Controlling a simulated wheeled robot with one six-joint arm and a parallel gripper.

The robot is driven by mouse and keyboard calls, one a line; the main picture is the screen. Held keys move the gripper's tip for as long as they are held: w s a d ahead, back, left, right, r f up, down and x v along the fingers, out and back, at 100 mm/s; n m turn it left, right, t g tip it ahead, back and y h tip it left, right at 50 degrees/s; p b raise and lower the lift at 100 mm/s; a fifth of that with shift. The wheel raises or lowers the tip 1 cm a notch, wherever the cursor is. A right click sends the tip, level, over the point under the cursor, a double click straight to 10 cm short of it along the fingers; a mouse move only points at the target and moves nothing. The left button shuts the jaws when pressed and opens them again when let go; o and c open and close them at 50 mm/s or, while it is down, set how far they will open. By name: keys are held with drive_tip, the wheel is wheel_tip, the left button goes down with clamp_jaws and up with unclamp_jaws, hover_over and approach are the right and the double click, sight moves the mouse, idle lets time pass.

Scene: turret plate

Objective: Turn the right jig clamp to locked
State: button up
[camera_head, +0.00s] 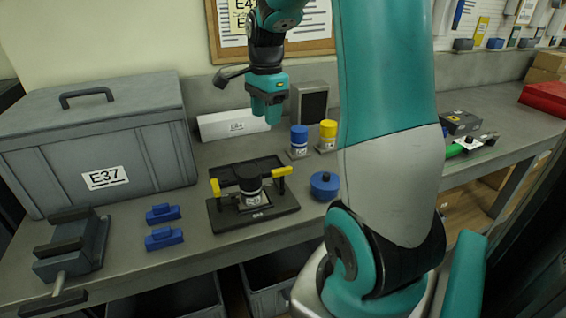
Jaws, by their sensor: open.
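The black jig plate (228,219) lies on the bench, with a dark round part (249,179) bearing a white label at its middle. The right jig clamp (282,171) has a yellow handle pointing outward to the right, tilted slightly up. The left jig clamp (215,187) also has a yellow handle, which points a different way, towards the front. I cannot read a locked mark on either clamp. My gripper (267,117) points down, open, above and behind the jig, apart from the right clamp. The gap between its fingers is hard to see.
Blue (299,140) and yellow (328,135) cylinders stand behind. Two blue blocks (164,238) and a grey vise (75,246) are left. A large grey case (150,134) stands at back left. My arm hides some bench.

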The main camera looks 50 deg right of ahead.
sight(282, 169)
drive_tip(key=s+d+f+m, duration=0.1)
drive_tip(key=d+m, duration=0.2)
drive_tip(key=d, duration=0.2)
drive_tip(key=f+p, duration=0.1)
drive_tip(key=f, duration=0.7)
drive_tip(key=f+p, duration=0.2)
drive_tip(key=f, duration=0.6)
drive_tip(key=shift+a+f, duration=0.2)
drive_tip(key=shift+f, duration=0.15)
clamp_jaws()
